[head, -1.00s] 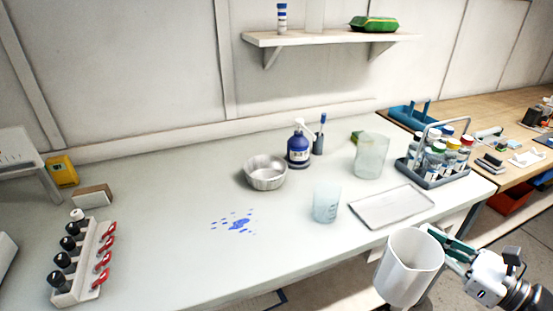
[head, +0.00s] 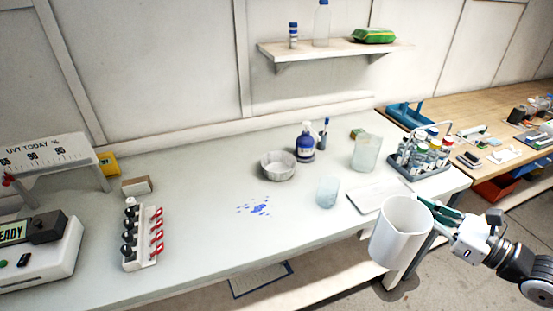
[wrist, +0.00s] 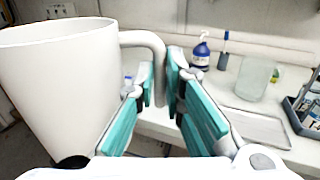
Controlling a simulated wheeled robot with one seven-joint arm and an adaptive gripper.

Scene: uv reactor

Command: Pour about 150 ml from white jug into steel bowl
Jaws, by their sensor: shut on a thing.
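The white jug (head: 400,232) is upright in front of the bench's front edge at the right of the head view. My gripper (head: 432,207) is shut on its handle. In the wrist view the jug (wrist: 60,85) fills the left side, and its handle (wrist: 158,70) is between the teal fingers of my gripper (wrist: 160,98). The jug's contents cannot be seen. The steel bowl (head: 278,172) stands on the bench near the middle, to the left of and beyond the jug. The bowl looks empty.
A clear beaker (head: 328,192) and a tray (head: 376,196) lie between jug and bowl. A blue pump bottle (head: 305,145) stands behind the bowl. A larger clear container (head: 366,153) and a bottle rack (head: 420,160) are at the right. Blue spill drops (head: 257,208) mark the bench.

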